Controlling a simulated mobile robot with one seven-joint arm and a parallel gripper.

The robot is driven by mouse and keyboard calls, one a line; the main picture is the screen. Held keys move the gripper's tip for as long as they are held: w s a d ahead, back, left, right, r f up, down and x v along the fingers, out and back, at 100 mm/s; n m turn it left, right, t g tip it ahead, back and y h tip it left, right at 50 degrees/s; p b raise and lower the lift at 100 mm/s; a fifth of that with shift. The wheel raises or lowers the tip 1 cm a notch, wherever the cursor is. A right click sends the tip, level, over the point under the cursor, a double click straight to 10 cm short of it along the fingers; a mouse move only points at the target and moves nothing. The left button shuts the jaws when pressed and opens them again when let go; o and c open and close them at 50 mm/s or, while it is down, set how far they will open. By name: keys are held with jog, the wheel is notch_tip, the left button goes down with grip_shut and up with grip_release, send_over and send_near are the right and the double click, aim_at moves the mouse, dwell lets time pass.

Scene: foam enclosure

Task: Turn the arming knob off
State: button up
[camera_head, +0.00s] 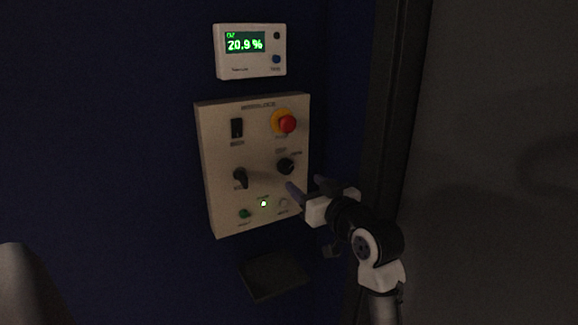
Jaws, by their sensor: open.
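A cream control panel (220,150) on the dark blue wall carries two black knobs. The right knob (286,166) has small labels above it and to its right. The left knob (240,178) sits lower, with its handle pointing roughly downward. The labels are too small to read, so I cannot tell for sure which is the arming knob. My gripper (304,185) is open and empty, just below and right of the right knob, in front of the panel's lower right edge. I cannot tell whether a finger touches the panel.
The panel also bears a black rocker switch (237,128), a red emergency button (287,123) on yellow, a green button (244,213) and a lit white lamp (263,203). An oxygen display (250,50) reads 20.9 %. A dark ledge (274,275) lies below.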

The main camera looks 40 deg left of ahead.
aim_at(288, 169)
jog(key=p+x, duration=0.2)
jog(key=x, duration=0.6)
jog(key=shift+w+a, duration=0.15)
jog(key=shift+a, duration=0.25)
jog(key=c, duration=1)
